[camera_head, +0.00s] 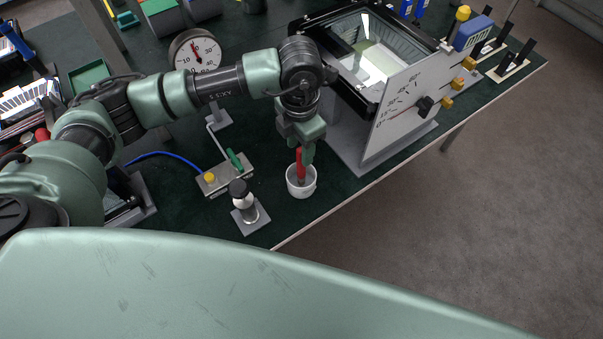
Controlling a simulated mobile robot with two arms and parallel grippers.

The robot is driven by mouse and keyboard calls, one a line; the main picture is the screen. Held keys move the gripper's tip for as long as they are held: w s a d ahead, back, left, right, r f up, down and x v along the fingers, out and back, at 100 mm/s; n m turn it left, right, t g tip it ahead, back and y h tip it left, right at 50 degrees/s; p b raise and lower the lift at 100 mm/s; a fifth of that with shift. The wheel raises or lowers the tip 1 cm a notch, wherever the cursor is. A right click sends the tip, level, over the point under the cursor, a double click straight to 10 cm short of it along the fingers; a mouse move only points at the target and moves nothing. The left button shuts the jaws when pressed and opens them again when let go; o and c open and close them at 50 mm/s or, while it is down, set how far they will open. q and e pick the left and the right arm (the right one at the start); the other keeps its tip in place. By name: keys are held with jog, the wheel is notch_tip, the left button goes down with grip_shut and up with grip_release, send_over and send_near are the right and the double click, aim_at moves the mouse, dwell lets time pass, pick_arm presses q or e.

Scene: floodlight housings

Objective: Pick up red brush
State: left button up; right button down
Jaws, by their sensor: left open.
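The red brush (299,163) stands upright in a small white cup (301,190) near the table's front edge. Its lower end is hidden inside the cup. My left gripper (306,152) points down right at the brush's upper part, with its green fingers beside and partly behind the red handle. The gripper is open, and I cannot tell whether it touches the brush. My right gripper is not in view.
A floodlight housing (401,104) with an angle-marked plate stands close to the right of the cup. A small bottle on a grey base (252,217) and a metal block with a green lever (225,175) stand to the left. A round dial (195,52) is behind my left arm.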

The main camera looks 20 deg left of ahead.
aim_at(301, 166)
pick_arm(q)
jog(key=shift+f, duration=0.35)
notch_tip(301, 166, down, 6)
jog(key=p, duration=0.3)
jog(key=shift+d+f, duration=0.15)
jog(key=shift+f, duration=0.45)
grip_shut()
